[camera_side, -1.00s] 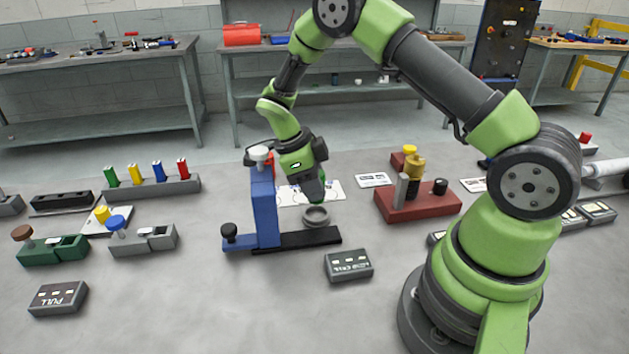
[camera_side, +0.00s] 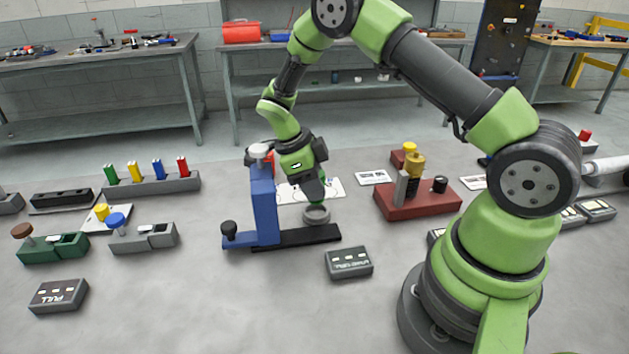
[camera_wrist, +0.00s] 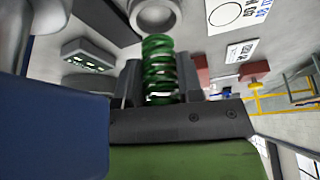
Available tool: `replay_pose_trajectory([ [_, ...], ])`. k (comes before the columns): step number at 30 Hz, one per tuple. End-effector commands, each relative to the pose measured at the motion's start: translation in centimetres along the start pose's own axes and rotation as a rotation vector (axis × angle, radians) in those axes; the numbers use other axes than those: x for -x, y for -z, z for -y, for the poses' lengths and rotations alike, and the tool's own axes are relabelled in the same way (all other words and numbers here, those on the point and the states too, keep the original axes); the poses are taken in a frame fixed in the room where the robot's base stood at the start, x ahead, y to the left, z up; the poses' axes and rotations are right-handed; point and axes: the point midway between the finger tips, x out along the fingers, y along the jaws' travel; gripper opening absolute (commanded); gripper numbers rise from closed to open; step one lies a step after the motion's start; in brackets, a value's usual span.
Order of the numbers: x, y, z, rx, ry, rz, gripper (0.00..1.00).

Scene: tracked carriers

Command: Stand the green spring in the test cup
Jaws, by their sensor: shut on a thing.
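The green spring (camera_wrist: 160,70) is held upright between the two dark fingers of my gripper (camera_wrist: 158,85), which is shut on it. Its free end points at the grey round test cup (camera_wrist: 153,14), seen at the top of the wrist view. In the side view my gripper (camera_side: 315,197) is just above the cup (camera_side: 316,215), which sits on the dark base plate (camera_side: 312,236) of a blue press stand. The spring is mostly hidden there. I cannot tell whether the spring's end touches the cup.
The blue upright (camera_side: 264,205) with a white knob (camera_side: 260,151) stands close left of my gripper. A red block with yellow parts (camera_side: 415,205) is to the right. A grey labelled box (camera_side: 349,262) lies in front.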

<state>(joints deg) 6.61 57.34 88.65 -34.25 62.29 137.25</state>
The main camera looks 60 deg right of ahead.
Motion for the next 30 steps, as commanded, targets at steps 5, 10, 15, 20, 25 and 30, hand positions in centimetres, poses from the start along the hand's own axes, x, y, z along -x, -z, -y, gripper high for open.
replay_pose_trajectory([
  [5,-0.08,-0.05,0.01,0.0,0.0,0.0,0.09],
  [10,-0.07,-0.05,0.01,0.0,0.0,0.001,0.09],
  [15,-0.11,-0.06,0.01,0.0,0.0,0.001,0.09],
  [20,-0.37,-0.17,0.01,0.0,0.0,0.0,0.09],
  [25,-0.72,-0.32,0.02,0.001,0.001,0.001,0.09],
  [30,-0.8,-0.36,0.02,0.0,0.001,0.001,0.09],
])
